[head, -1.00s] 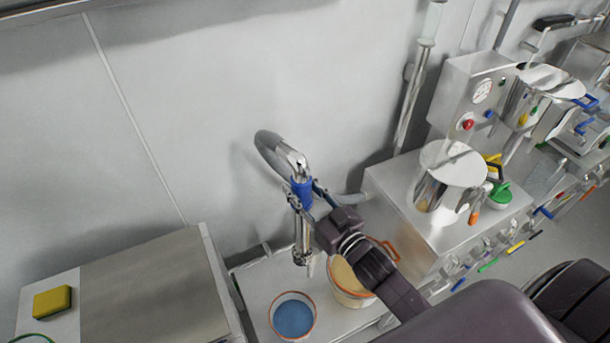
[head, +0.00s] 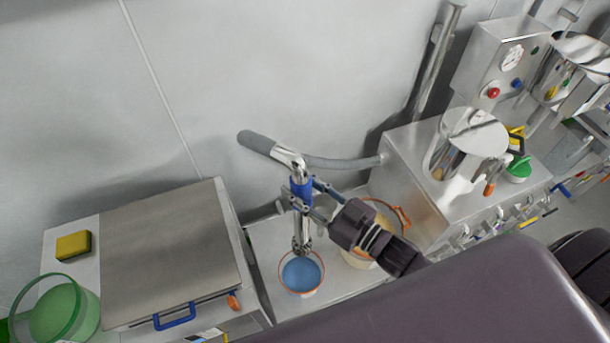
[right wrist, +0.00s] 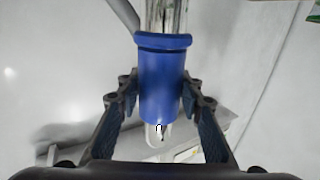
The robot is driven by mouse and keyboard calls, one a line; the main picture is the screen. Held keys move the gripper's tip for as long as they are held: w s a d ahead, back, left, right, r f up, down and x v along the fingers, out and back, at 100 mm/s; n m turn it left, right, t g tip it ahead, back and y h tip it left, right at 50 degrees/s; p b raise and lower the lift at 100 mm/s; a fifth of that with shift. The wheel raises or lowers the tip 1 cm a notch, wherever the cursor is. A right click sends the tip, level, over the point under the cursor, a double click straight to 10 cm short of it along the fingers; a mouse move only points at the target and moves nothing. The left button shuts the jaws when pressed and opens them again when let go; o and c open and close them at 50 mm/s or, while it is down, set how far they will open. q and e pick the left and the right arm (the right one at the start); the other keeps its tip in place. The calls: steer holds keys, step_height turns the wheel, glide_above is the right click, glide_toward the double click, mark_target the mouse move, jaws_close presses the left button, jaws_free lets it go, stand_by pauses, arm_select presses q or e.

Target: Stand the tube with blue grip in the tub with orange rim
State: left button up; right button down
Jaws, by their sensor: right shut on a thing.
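The tube with the blue grip (head: 301,188) is held roughly upright by my right gripper (head: 308,202), which is shut around the blue grip. The grip fills the space between the fingers in the right wrist view (right wrist: 162,85). The tube's metal lower end is over the tub with orange rim (head: 301,289), which holds blue contents and stands on the steel bench. In the head view the tip overlaps the tub's far rim; I cannot tell whether it is inside or above. A grey hose runs from the tube's top. My left gripper is not in view.
A second container with a cream filling and orange handle (head: 372,222) stands right of the tub, partly behind my right gripper. A steel machine (head: 408,178) is further right. A steel-lidded unit (head: 172,250) with a yellow sponge (head: 74,246) is left.

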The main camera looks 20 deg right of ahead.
steer(key=shift+s+a+f+n+g+y, duration=0.15)
steer(key=shift+s+a+n+g+y, duration=0.15)
steer(key=shift+s+a+y, duration=0.15)
steer(key=shift+s+f+b, duration=0.15)
steer(key=shift+f+b, duration=0.3)
steer(key=shift+b, duration=0.1)
steer(key=b, duration=1.9)
glide_above(303, 247)
steer(key=w, duration=0.1)
steer(key=f, duration=1.9)
steer(key=shift+a+f, duration=0.2)
steer(key=shift+a, duration=0.15)
step_height(303, 247, down, 9)
steer(key=b, duration=0.6)
steer(key=shift+f+b, duration=0.1)
steer(key=shift+b, duration=0.2)
steer(key=c, duration=1.3)
jaws_free()
steer(key=shift+o, duration=0.2)
steer(key=shift+f, duration=0.15)
steer(key=shift+d, duration=0.1)
